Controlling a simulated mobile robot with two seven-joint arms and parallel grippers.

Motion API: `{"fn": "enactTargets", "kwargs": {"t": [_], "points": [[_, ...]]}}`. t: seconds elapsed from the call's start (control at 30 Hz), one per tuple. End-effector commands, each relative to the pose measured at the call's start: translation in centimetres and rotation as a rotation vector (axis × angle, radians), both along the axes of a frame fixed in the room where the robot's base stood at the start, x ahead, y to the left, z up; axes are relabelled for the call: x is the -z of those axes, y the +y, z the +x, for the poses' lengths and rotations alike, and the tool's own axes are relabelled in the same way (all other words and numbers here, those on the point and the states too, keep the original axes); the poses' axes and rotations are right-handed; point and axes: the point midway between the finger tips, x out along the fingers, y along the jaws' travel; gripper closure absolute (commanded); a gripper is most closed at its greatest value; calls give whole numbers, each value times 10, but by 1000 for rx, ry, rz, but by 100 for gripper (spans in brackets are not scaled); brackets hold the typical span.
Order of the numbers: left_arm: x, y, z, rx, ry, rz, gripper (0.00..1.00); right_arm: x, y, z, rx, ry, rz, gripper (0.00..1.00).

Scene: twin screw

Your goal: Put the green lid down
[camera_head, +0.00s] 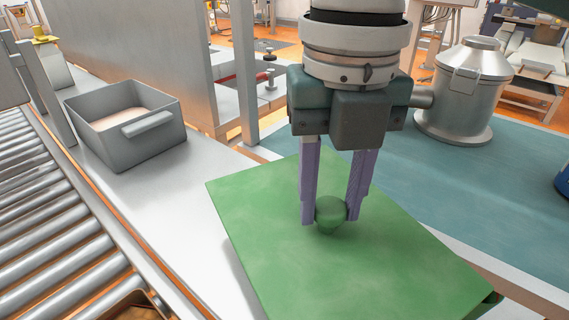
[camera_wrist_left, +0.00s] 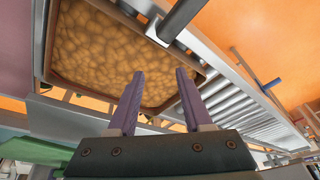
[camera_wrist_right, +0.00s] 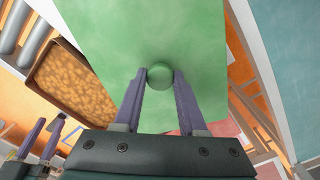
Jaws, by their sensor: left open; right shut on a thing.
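The green lid (camera_head: 290,230) is a flat square plate with a round knob (camera_head: 330,212) on top. My right gripper (camera_head: 331,215) is shut on the knob, with a purple finger on each side of it. The lid also fills the upper middle of the right wrist view (camera_wrist_right: 145,35), where the knob sits between the fingertips. A shadow lies beside the lid's left edge on the white surface; I cannot tell how high the lid is. My left gripper (camera_wrist_left: 158,78) is open and empty in the left wrist view, with a bin of brown lumps beyond its fingers.
The brown-lump bin (camera_wrist_left: 120,50) also shows left of the lid in the right wrist view (camera_wrist_right: 72,85). A roller conveyor (camera_head: 50,225) runs along the left. A grey open box (camera_head: 130,140) stands on the white surface. A metal canister (camera_head: 465,95) stands on the teal table (camera_head: 500,190).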

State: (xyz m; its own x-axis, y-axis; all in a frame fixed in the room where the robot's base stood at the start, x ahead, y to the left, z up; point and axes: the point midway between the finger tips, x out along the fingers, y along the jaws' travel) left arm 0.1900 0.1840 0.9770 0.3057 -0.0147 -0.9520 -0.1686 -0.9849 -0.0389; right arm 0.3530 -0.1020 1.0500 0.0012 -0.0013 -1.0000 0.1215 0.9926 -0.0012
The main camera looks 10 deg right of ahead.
Motion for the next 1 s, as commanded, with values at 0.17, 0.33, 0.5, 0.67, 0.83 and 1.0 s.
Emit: {"fn": "enactTargets", "kwargs": {"t": [0.17, 0.33, 0.5, 0.67, 0.83, 1.0], "points": [[2, 0, 0, 0, 0, 0, 50, 18, 0, 0, 1, 1, 0, 100], [4, 0, 0, -1, 0, -1, 50, 44, 0, -1, 1, 3, -1, 100], [5, -1, 0, -4, 1, -4, 50, 59, 0, 0, -1, 0, 0, 100], [5, -2, 0, -6, 0, -9, 50, 59, 0, 0, -1, -1, 0, 100], [6, -3, 0, -7, 1, -11, 50, 62, 0, 0, 0, -1, 0, 100], [6, -3, 0, -7, 1, -11, 50, 62, 0, 0, 0, -1, 0, 43]]}}
